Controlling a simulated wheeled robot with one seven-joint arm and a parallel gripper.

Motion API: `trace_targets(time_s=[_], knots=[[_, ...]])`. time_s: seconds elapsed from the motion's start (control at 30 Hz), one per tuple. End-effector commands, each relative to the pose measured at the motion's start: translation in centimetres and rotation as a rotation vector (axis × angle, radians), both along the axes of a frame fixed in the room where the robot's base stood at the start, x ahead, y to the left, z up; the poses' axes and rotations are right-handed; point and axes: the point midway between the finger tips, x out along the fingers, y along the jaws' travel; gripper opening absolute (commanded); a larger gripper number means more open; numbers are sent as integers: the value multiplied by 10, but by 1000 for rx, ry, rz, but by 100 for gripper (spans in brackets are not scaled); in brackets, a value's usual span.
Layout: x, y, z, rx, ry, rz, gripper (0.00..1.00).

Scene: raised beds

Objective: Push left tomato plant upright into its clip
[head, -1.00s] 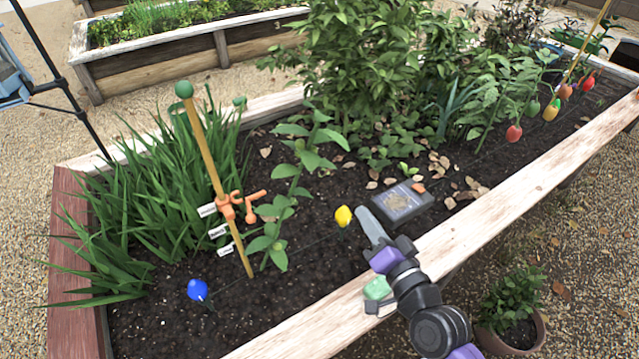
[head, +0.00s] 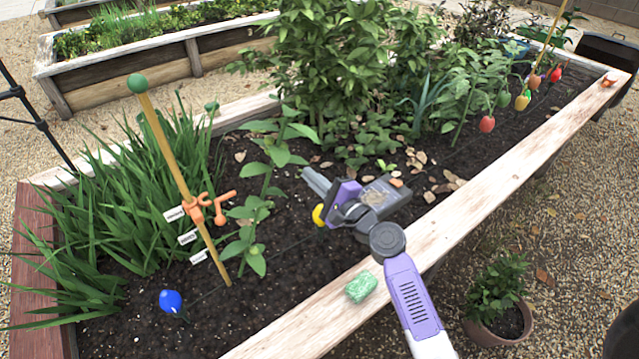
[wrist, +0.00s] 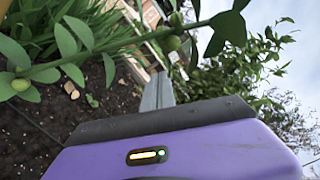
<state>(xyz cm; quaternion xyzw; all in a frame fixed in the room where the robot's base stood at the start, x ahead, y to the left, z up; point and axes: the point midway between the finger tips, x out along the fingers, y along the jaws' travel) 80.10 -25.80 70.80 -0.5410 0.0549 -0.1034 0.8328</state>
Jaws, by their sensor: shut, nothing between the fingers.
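The left tomato plant (head: 264,171) leans to the right, away from its wooden stake (head: 185,190) with a green ball on top. An orange clip (head: 197,208) is on the stake, its hooked arm reaching right, and the stem is outside it. My gripper (head: 306,173) is shut and empty, over the soil just right of the plant at about mid-height. In the wrist view the plant's stem (wrist: 100,50) crosses in front of the shut fingers (wrist: 158,92). I cannot tell whether they touch.
A blue bulb-shaped marker (head: 171,301) stands front left, and a yellow one (head: 318,215) is partly behind my gripper. A green lump (head: 361,287) sits on the wooden rim (head: 450,220). Grassy leaves (head: 90,220) crowd the left.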

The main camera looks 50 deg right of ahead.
Motion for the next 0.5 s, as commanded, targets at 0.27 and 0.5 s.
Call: trace_targets(time_s=[0.27, 0.5], knots=[[48, -4, 7, -3, 1, 1, 0], [58, 17, 16, -2, 2, -1, 0]])
